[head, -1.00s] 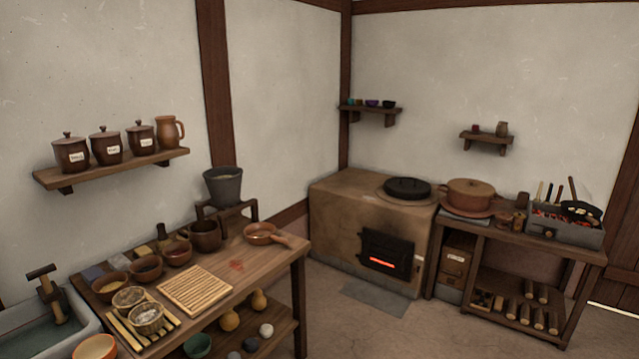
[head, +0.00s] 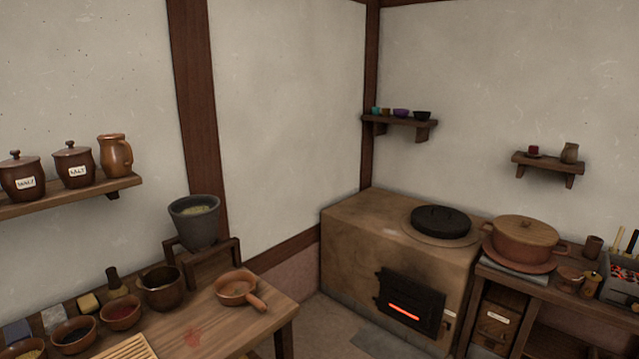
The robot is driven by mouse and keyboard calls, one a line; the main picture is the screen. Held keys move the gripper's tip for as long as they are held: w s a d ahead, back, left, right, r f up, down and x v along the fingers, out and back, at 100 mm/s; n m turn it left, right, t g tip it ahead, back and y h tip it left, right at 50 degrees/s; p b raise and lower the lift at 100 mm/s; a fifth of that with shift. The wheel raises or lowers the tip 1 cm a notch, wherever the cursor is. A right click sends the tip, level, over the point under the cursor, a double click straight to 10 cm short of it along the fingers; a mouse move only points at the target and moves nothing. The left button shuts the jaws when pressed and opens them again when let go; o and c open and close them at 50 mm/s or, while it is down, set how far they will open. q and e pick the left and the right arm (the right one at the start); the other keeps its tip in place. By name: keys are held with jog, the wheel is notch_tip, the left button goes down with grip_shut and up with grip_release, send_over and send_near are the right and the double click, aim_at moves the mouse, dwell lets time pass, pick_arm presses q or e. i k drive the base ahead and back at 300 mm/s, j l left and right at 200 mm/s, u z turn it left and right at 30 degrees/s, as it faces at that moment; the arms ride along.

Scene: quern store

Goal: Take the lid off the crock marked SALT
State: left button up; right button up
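A brown lidded crock (head: 74,166) with a white label that appears to read SALT stands on the wall shelf (head: 130,182) at the left. Its knobbed lid (head: 71,149) is on. A similar lidded crock (head: 20,178) stands left of it, its label too blurred to read surely. A brown jug (head: 115,157) stands close on its right. Neither of my grippers shows in the head view.
Below the shelf is a wooden table (head: 235,325) with several bowls, a long-handled pan (head: 237,288) and a grey hopper (head: 195,222) on a stand. A clay stove (head: 350,235) with a glowing firebox stands at the back corner. Some floor shows between.

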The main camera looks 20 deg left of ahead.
aim_at(71, 150)
jog(key=i, duration=2.4)
jog(key=u, duration=4)
